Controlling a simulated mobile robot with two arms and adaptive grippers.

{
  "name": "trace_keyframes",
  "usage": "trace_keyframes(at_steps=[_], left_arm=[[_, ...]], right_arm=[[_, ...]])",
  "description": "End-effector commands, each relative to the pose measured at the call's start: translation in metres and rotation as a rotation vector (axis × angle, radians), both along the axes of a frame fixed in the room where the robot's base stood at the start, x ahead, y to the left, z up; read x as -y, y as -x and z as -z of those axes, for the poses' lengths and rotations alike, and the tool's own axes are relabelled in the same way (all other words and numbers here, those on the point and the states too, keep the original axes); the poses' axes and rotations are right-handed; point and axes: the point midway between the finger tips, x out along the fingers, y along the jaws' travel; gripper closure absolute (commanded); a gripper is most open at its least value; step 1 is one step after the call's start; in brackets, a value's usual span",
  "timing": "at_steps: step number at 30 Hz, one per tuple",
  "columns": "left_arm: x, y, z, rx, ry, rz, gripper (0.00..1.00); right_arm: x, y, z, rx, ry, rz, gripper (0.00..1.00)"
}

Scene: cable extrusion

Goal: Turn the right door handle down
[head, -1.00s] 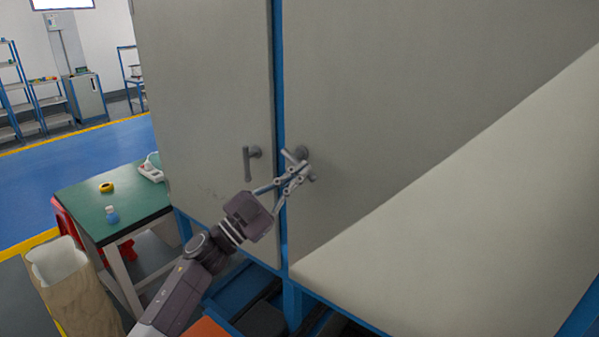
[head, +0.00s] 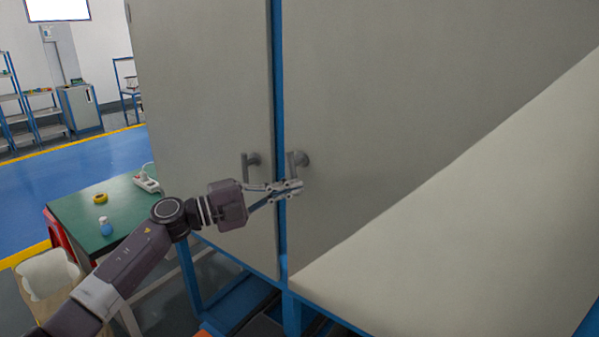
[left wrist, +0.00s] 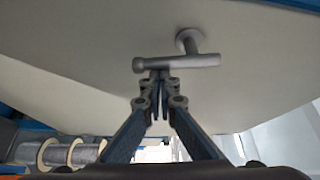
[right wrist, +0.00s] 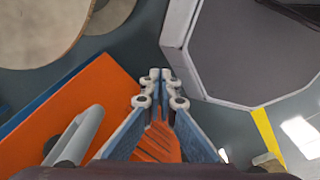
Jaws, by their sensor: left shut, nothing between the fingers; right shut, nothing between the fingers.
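The right door handle (head: 301,159) is a grey lever on a round mount, on the right cabinet door (head: 370,100). Its bar hangs close to vertical, much like the left door handle (head: 252,160). My left gripper (head: 297,187) is shut and empty, with its fingertips at the bar's lower end. In the left wrist view the handle bar (left wrist: 180,63) lies across, just beyond the shut fingertips (left wrist: 160,75), near the bar's left end; I cannot tell if they touch. My right gripper (right wrist: 160,75) is shut and empty, away from the door.
A blue frame post (head: 279,100) separates the doors. A pale slanted panel (head: 470,230) juts out at the right. A green table (head: 75,212) with a yellow ring and blue bottle stands at the left. An orange surface (right wrist: 70,110) lies below my right gripper.

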Motion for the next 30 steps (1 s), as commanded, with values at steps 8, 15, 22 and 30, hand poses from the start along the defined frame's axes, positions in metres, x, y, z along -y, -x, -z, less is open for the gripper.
trace_keyframes(at_steps=[8, 15, 22, 30], left_arm=[[-0.0047, -0.0036, 0.0009, 0.077, -0.104, -0.001, 1.00], [-0.0059, -0.0044, 0.0024, 0.100, -0.137, -0.001, 1.00], [-0.0059, -0.0044, 0.0024, 0.102, -0.140, -0.001, 1.00], [-0.0057, -0.0042, 0.0020, 0.101, -0.139, 0.000, 1.00]], right_arm=[[-0.0023, 0.0003, -0.0012, -0.001, -0.003, 0.001, 1.00], [-0.0022, 0.0004, -0.0015, 0.000, -0.002, 0.001, 1.00], [-0.0020, 0.0005, -0.0015, 0.000, -0.002, 0.001, 1.00], [-0.0018, 0.0005, -0.0018, 0.000, -0.002, 0.001, 1.00]])
